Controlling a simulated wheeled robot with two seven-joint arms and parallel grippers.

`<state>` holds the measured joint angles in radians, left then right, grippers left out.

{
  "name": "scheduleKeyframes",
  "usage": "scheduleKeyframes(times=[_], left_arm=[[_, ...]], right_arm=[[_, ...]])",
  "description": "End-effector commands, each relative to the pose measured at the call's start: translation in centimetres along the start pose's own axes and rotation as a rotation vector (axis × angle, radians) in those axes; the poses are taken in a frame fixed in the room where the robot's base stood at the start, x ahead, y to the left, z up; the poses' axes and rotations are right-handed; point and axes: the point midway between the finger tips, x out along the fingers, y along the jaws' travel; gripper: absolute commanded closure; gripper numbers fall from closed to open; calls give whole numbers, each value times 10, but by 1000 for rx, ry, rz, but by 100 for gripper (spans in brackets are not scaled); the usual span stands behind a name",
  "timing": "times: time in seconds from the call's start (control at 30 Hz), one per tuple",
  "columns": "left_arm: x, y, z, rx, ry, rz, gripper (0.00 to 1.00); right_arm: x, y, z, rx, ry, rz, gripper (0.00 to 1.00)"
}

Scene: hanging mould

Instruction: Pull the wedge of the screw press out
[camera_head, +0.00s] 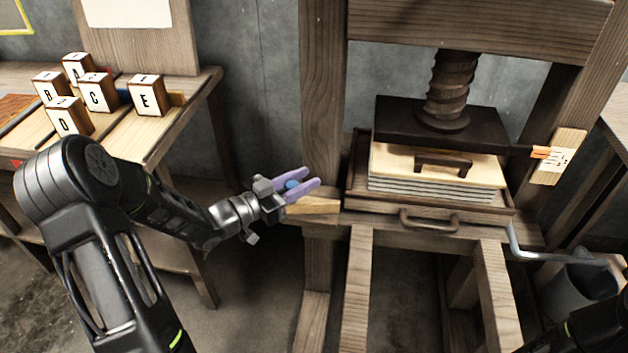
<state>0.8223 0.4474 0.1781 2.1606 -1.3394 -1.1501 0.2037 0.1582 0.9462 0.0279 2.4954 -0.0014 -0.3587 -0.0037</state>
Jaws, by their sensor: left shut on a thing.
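The screw press has a thick wooden screw (453,85) over a dark pressing plate (437,122). The plate bears on a pale board with a dark handle, on a stack of grey-white sheets (425,187). My left gripper (308,178), with purple fingers, is at the wedge's outer end, shut on a small blue knob (292,184) there. The fingers hide how the knob joins the wedge. My right gripper is out of view.
A table at left holds several lettered blocks (146,94). A grey crank handle (545,252) and a bucket (578,290) are at lower right. A pale tag (557,158) hangs on the right post.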

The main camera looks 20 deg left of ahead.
Motion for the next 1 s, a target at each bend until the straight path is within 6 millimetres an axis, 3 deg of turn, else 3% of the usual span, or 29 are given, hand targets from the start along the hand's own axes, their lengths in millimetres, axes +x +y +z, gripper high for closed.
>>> scheduleKeyframes(times=[0.33, 0.37, 0.57, 0.87, 1.0], left_arm=[[-4, -5, 0, 0, -1, -5, 100], [-4, -6, 0, 0, -1, -6, 68], [-4, -4, 0, 0, -1, -3, 52], [-4, -3, 0, -1, 0, 0, 50], [-13, -4, 0, -1, -1, -1, 50]], right_arm=[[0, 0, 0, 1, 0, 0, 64], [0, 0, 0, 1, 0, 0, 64], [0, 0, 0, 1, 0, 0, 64], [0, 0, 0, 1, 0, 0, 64], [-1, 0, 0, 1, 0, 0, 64]])
